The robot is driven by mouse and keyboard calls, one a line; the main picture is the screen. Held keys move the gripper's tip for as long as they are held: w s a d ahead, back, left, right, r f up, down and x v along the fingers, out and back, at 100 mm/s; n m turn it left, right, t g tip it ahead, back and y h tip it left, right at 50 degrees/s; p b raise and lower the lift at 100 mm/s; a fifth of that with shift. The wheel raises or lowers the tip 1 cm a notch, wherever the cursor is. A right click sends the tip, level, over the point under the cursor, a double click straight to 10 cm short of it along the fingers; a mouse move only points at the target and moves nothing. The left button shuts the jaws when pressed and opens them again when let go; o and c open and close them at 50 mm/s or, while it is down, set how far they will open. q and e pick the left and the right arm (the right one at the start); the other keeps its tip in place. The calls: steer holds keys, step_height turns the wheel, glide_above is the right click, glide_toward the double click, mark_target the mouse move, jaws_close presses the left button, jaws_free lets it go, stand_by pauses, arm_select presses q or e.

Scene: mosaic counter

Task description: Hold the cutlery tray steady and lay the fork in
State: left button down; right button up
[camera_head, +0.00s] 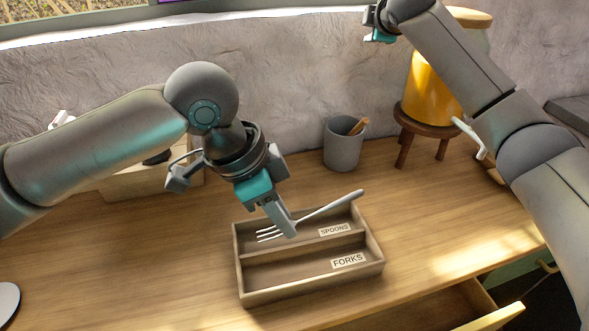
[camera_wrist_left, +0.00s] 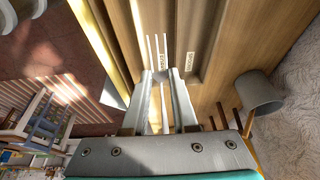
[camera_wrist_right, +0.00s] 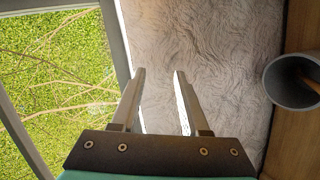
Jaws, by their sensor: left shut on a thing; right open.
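The wooden cutlery tray (camera_head: 240,273) stands on the counter with two compartments, labelled SPOONS (camera_head: 335,230) at the back and FORKS (camera_head: 348,261) at the front. My left gripper (camera_head: 287,226) is shut on the silver fork (camera_head: 330,207) and holds it over the tray. The fork's tines point left and its handle points up to the right. In the left wrist view the fork (camera_wrist_left: 164,100) runs between the fingers. I cannot tell its exact height above the tray. My right gripper (camera_wrist_right: 160,75) is open and empty, raised high near the wall, away from the tray.
A grey cup (camera_head: 343,148) with a wooden utensil stands behind the tray. A yellow container (camera_head: 437,75) sits on a small wooden stool (camera_head: 403,112) at the back right. An open drawer (camera_head: 425,312) juts out below the front edge.

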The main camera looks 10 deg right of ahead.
steer(key=s+a+f+g+y, duration=0.2)
steer(key=a+f+g, duration=0.1)
steer(key=a+f, duration=0.45)
steer(key=n+g+y, duration=0.1)
steer(key=n+g, duration=0.3)
steer(key=g, duration=0.6)
glide_above(295, 211)
step_height(295, 211, down, 12)
step_height(295, 211, down, 12)
steer(key=shift+r, duration=0.15)
jaws_close()
